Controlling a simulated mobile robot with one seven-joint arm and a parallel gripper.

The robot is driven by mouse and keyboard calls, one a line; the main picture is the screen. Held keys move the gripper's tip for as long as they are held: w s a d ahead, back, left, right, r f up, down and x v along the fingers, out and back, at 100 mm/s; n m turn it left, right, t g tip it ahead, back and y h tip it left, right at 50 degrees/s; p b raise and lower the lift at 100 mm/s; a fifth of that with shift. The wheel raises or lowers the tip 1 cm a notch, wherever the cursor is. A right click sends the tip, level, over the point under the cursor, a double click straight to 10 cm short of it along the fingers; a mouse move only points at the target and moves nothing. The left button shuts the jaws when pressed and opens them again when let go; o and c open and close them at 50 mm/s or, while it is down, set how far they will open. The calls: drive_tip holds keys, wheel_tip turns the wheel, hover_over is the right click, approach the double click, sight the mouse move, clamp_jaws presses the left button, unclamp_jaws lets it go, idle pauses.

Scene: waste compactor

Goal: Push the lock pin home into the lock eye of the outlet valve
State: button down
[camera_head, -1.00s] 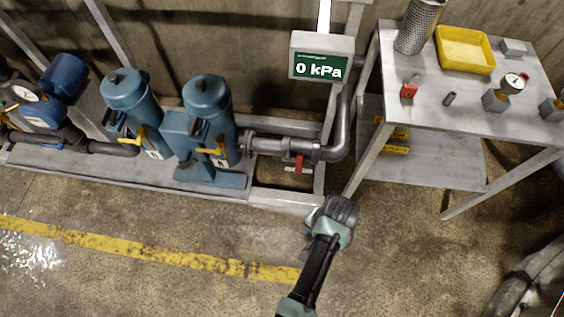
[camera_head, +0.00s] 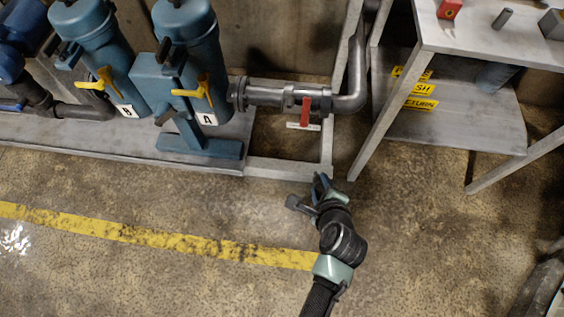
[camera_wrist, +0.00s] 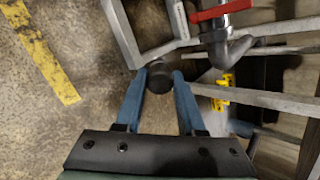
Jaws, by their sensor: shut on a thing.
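The outlet valve (camera_head: 306,103) is on the grey pipe right of filter A, its red handle pointing down toward a pale crossbar (camera_head: 303,126). In the wrist view the red handle (camera_wrist: 222,11) is at top right, beyond my fingers. My gripper (camera_head: 321,184) is low over the floor, in front of the skid frame and apart from the valve. In the wrist view its blue fingers (camera_wrist: 162,82) are shut on a dark round-ended piece (camera_wrist: 159,76). I cannot tell whether this is the lock pin. The lock eye is too small to make out.
Blue filters A (camera_head: 190,60) and B (camera_head: 101,50) with yellow handles stand on the skid (camera_head: 100,143). A steel table (camera_head: 428,36) stands at right, bearing a red block (camera_head: 449,9) and a grey cylinder (camera_head: 502,18). Its leg is near the valve. The floor in front is open.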

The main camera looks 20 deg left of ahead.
drive_tip(key=shift+d+f+m+t+h+b, duration=0.3)
drive_tip(key=shift+d+f+m+t+b, duration=0.25)
drive_tip(key=shift+m+b, duration=0.2)
drive_tip(key=t+b, duration=0.1)
drive_tip(key=b, duration=0.1)
drive_tip(key=m+t+b, duration=0.1)
drive_tip(key=b, duration=0.1)
drive_tip(key=m+t+h+b, duration=0.1)
drive_tip(key=b, duration=0.1)
drive_tip(key=shift+s+a+f, duration=0.2)
drive_tip(key=shift+s+a, duration=0.05)
drive_tip(key=shift+a+f+t+h+b, duration=0.15)
drive_tip(key=shift+a+t+h+b, duration=0.15)
drive_tip(key=shift+a+t+b, duration=0.5)
drive_tip(key=w+a+f+n+t+y+b, duration=0.1)
drive_tip(key=w+a+t+y+b, duration=0.2)
drive_tip(key=a, duration=0.7)
drive_tip(key=shift+w+a+t, duration=0.35)
drive_tip(key=shift+w+a, duration=0.05)
drive_tip(key=shift+w, duration=0.55)
drive_tip(key=shift+f+n, duration=0.15)
drive_tip(key=shift+n, duration=0.1)
drive_tip(key=shift+b, duration=0.45)
drive_tip(key=shift+b+x, duration=0.75)
drive_tip(key=shift+x, duration=2.1)
